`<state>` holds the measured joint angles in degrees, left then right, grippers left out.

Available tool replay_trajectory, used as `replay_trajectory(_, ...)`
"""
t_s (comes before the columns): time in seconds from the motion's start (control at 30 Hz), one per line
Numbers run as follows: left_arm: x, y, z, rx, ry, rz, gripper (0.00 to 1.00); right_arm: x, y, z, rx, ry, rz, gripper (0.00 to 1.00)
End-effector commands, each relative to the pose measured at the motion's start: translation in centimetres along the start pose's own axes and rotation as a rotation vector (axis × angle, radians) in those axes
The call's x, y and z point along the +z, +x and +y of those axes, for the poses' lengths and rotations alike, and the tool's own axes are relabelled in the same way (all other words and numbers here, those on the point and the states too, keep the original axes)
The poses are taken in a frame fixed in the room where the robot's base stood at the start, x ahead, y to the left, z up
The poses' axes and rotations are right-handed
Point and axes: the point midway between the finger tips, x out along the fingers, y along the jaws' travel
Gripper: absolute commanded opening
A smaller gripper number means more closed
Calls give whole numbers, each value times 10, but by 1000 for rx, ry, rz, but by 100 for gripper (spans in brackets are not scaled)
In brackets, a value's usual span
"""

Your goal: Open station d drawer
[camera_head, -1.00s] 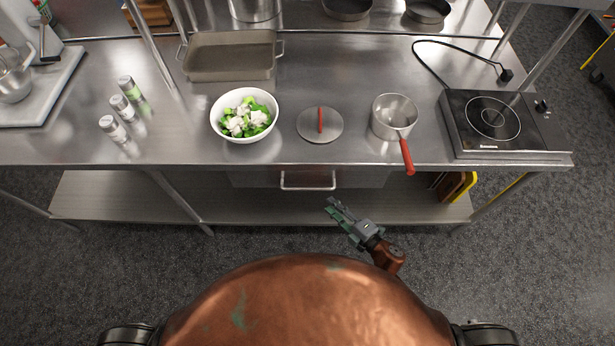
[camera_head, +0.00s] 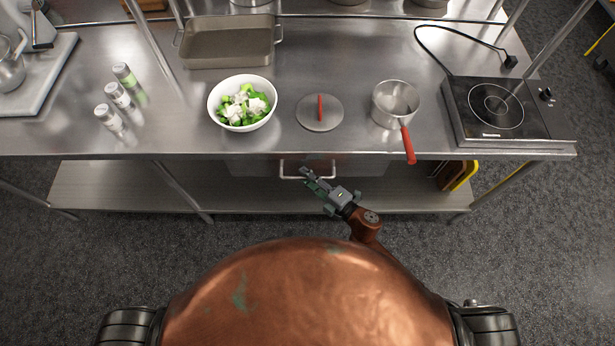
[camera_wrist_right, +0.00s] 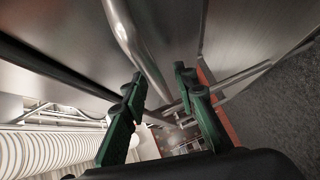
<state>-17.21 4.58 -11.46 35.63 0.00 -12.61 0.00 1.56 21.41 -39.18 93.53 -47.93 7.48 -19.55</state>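The drawer (camera_head: 358,168) sits under the front edge of the steel table and looks closed. Its pale metal bar handle (camera_head: 285,173) is partly covered by my right gripper. My right gripper (camera_head: 308,175) is at the handle in the head view. In the right wrist view, its two green fingers (camera_wrist_right: 164,92) are apart, and the rounded metal handle bar (camera_wrist_right: 140,48) runs down to the gap between their tips. I cannot tell whether the fingers touch the bar. My left gripper is not in view.
On the steel tabletop (camera_head: 340,65) stand a bowl of vegetables (camera_head: 243,104), a lid (camera_head: 320,113), a saucepan (camera_head: 395,103) with a red handle over the edge, and a hob (camera_head: 497,110). A lower shelf (camera_head: 110,188) runs beneath. The floor in front is clear.

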Motion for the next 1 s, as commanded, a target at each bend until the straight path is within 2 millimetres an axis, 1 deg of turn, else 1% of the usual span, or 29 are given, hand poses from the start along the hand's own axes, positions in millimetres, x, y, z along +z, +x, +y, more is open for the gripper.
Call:
replay_trajectory(0.1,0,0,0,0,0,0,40,0,0,0,0,0,-1,26)
replay_trajectory(0.4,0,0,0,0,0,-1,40,1,-1,0,0,1,-2,5)
replay_trajectory(0.5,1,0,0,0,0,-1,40,1,-1,0,0,1,-2,0)
replay_trajectory(1.0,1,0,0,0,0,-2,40,1,-1,0,0,1,-2,0)
